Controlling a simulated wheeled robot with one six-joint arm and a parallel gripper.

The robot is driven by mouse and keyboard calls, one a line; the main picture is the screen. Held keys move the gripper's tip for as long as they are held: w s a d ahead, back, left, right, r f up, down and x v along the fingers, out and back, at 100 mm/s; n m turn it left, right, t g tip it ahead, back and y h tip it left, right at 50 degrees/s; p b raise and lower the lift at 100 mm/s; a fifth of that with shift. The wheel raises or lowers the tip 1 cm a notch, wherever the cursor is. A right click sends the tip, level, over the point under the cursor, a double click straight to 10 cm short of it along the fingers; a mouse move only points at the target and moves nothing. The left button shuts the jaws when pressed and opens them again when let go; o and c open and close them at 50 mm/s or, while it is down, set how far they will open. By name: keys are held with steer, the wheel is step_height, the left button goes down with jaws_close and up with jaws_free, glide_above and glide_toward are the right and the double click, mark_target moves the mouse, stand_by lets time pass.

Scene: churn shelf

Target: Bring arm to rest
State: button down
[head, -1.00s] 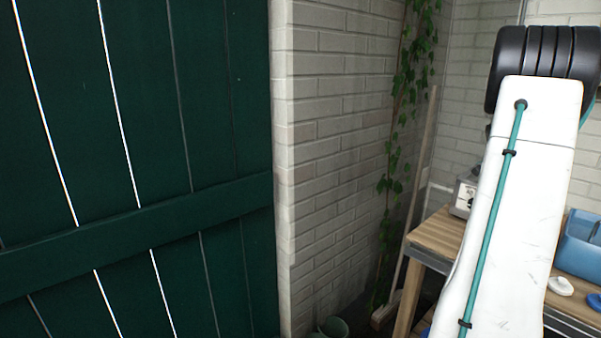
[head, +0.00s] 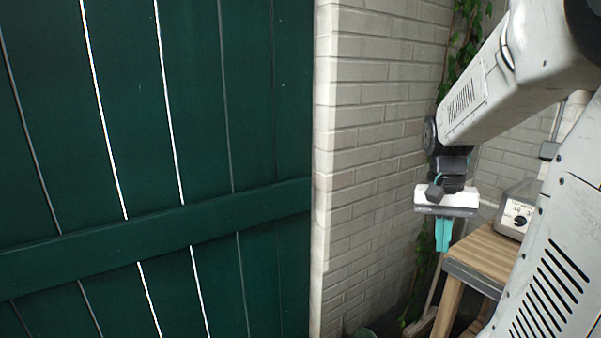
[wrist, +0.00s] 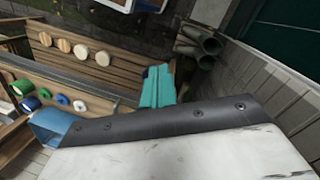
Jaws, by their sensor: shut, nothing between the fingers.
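My arm reaches in from the right in the head view, and my gripper (head: 443,236) hangs from it, pointing down. Its teal fingers are together with nothing between them. It hangs in front of the brick wall, just left of the wooden table's near corner. In the wrist view the teal fingers (wrist: 158,88) show past the dark edge of the wrist housing, above a wooden surface and the floor.
A green plank door (head: 160,120) fills the left. A brick wall (head: 375,130) with a climbing plant (head: 465,30) stands behind. The wooden table (head: 486,252) bears a grey device (head: 517,208). The wrist view shows a blue bin (wrist: 52,126), several round discs (wrist: 82,52) and pipes (wrist: 197,44).

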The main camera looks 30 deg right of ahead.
steer(key=s+a+n+t, duration=0.1)
steer(key=s+a+n, duration=0.1)
steer(key=a, duration=0.6)
steer(key=s+a+r+n+t, duration=0.1)
steer(key=s+a+n, duration=0.1)
steer(key=a+n, duration=0.3)
steer(key=s+a+n+t, duration=0.1)
steer(key=a+n, duration=0.3)
steer(key=a, duration=0.6)
steer(key=shift+s+a+r, duration=0.35)
steer(key=shift+s+r, duration=0.05)
steer(key=shift+s, duration=0.25)
